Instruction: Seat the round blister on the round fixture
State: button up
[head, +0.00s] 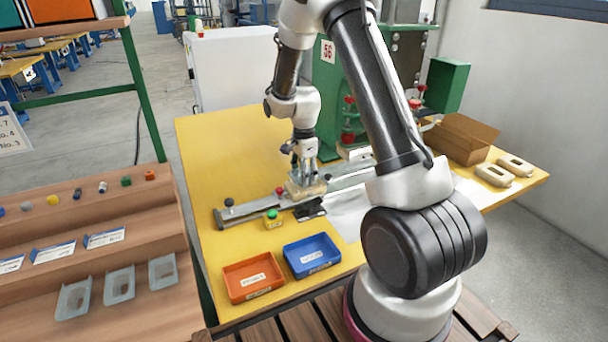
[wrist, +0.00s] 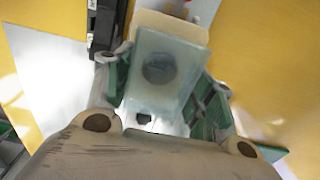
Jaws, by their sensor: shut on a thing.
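My gripper (head: 306,168) reaches down over the yellow table, above the metal slide rail. In the wrist view its green-padded fingers are shut on a clear, pale-blue blister (wrist: 143,98), one finger on each side. A dark round shape shows through the blister's middle. A beige block (wrist: 152,22), seemingly the round fixture, lies behind the blister and sticks out past its far edge. The fixture (head: 296,191) also shows on the rail in the head view, right below the fingers. I cannot tell whether the blister touches it.
An orange tray (head: 231,287) and a blue tray (head: 292,264) stand at the table's front. A green press (head: 330,100) stands behind the rail. A cardboard box (head: 462,140) and two beige blocks (head: 493,175) are at right. A wooden rack (head: 110,215) holds more clear blisters (head: 118,286) at left.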

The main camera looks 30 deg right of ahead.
jog(key=shift+f, duration=0.75)
jog(key=shift+r, duration=0.1)
dwell(0.3)
jog(key=o, duration=0.8)
jog(key=shift+r, duration=3.55)
